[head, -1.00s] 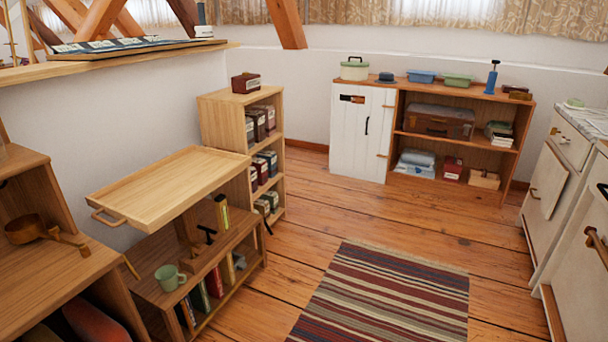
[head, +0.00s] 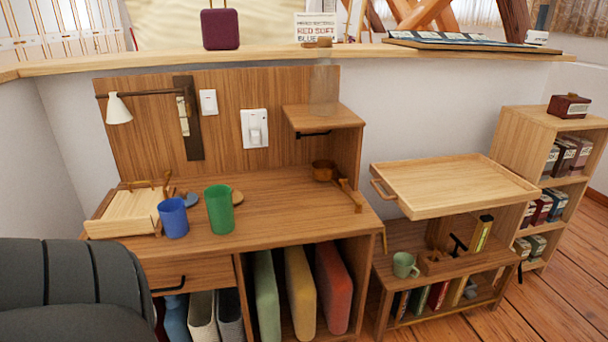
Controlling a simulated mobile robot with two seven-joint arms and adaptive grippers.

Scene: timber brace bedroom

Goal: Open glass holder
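Nothing in view can be firmly named as the glass holder. A pale wooden box (head: 125,213) with a slatted top and a brown handle-like piece sits at the left of the desk (head: 280,205); I cannot tell if it is the holder. A blue cup (head: 173,218) and a taller green cup (head: 219,209) stand upright to its right, apart from each other. Neither of my grippers is in view.
A dark grey rounded shape (head: 70,290) blocks the lower left. A pale wooden tray top (head: 455,188) stands over a low shelf (head: 445,270) with a green mug (head: 405,265). A small brown pot (head: 324,171) sits at the desk's right. Wooden floor (head: 560,300) shows at right.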

